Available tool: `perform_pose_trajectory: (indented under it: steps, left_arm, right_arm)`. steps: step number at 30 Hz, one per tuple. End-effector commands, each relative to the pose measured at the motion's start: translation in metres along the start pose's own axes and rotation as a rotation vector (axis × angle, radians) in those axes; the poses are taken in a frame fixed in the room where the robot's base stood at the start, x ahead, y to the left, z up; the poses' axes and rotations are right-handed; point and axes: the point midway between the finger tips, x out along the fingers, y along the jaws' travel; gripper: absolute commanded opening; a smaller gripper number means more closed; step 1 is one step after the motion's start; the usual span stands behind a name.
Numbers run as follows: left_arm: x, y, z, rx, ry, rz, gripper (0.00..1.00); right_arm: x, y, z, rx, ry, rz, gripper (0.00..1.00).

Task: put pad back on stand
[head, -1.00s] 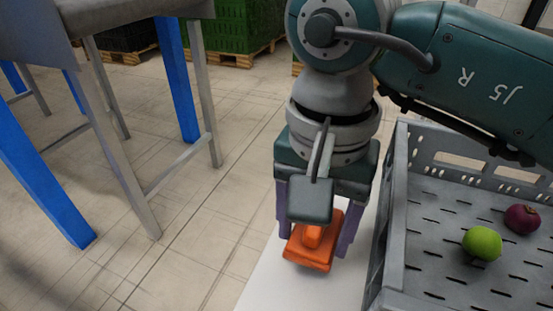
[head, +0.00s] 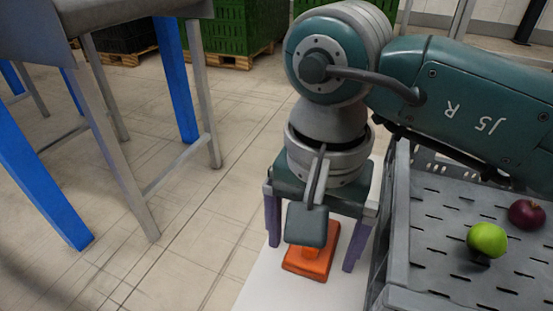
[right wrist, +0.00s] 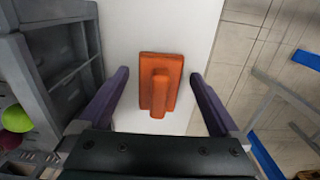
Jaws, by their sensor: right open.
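The orange pad (head: 305,268), a flat block with a raised handle, lies flat on a white surface (head: 262,292) left of the grey crate. It also shows in the right wrist view (right wrist: 160,95), its handle pointing toward the gripper base. My right gripper (head: 310,258) is above the pad, pointing down. Its purple fingers are spread wide on either side of the pad, with a clear gap on both sides in the right wrist view. Part of the pad is hidden behind my wrist in the head view. I cannot tell whether the white surface is the stand. My left gripper is not in view.
The grey crate (head: 398,225) stands close to the right of my right gripper, holding a green fruit (head: 487,240) and a dark red fruit (head: 526,214). A blue-and-grey metal frame (head: 178,80) stands on the left. Open tiled floor lies between.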

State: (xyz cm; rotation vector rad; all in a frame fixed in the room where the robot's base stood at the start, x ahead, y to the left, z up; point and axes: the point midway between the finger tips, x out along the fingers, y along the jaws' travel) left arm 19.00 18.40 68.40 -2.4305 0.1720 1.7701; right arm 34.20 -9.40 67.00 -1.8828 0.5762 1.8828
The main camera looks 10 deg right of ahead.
Motion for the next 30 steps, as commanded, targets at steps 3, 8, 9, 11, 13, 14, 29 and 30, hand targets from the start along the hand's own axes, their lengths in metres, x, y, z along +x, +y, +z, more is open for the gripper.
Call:
perform_pose_trajectory:
  steps: [3,8,9,11,13,14,29,30]
  left_arm:
    - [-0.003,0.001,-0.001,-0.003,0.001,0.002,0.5]
    - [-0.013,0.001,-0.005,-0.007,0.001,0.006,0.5]
    - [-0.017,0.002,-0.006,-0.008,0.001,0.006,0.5]
    - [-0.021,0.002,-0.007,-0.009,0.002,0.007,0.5]
    - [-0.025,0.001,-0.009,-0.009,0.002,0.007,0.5]
    - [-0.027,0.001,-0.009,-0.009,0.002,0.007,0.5]
    - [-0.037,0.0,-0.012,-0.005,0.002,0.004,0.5]
    - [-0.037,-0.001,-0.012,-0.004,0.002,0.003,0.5]
  right_arm:
    - [-0.004,0.0,0.0,0.0,-0.001,-0.001,0.99]
    - [-0.026,-0.001,-0.001,-0.001,0.003,-0.003,0.99]
    - [-0.036,0.0,-0.001,-0.002,0.005,-0.002,0.99]
    - [-0.05,-0.001,-0.002,-0.001,0.005,-0.003,0.99]
    - [-0.067,-0.001,-0.001,-0.002,0.005,-0.003,0.99]
    - [-0.074,-0.001,-0.002,-0.001,0.006,-0.003,0.99]
    - [-0.124,0.0,0.0,0.001,0.0,0.0,0.99]
    - [-0.124,0.0,0.0,0.001,-0.001,0.0,0.99]
